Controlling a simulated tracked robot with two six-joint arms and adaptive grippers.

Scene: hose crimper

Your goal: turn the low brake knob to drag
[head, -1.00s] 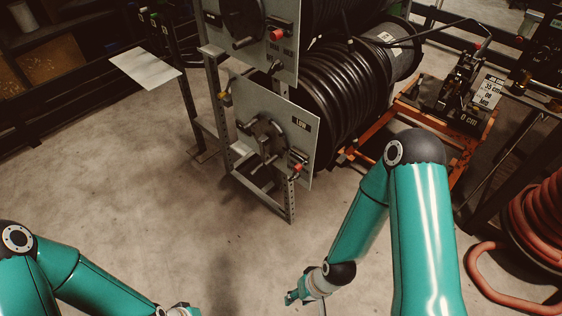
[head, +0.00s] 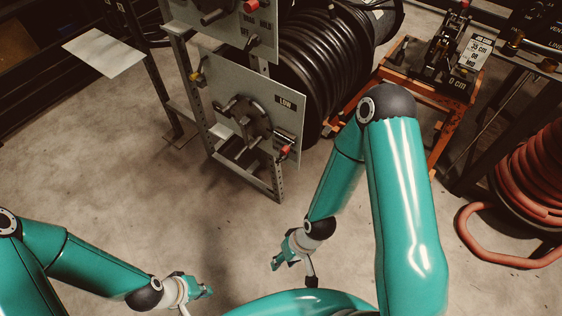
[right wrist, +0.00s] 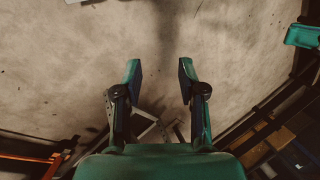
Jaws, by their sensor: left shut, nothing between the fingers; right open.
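The low panel (head: 228,88) is a grey plate marked LOW on the front of the lower hose reel. A red-tipped brake knob (head: 285,151) sits at the panel's lower right; its setting marks are too small to read. A dark hub with crank-like handles (head: 250,118) is left of it. My right gripper (head: 276,263) is open and empty, low over the floor, in front of the panel and apart from it. It also shows open in the right wrist view (right wrist: 160,78). My left gripper (head: 206,293) is shut and empty at the bottom left, far from the panel.
An upper panel (head: 262,35) with its own red knob stands above. Black hose (head: 325,60) is wound behind the panels. An orange frame (head: 440,135) and red hose coil (head: 530,180) are at right. The floor (head: 130,195) before the panel is clear.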

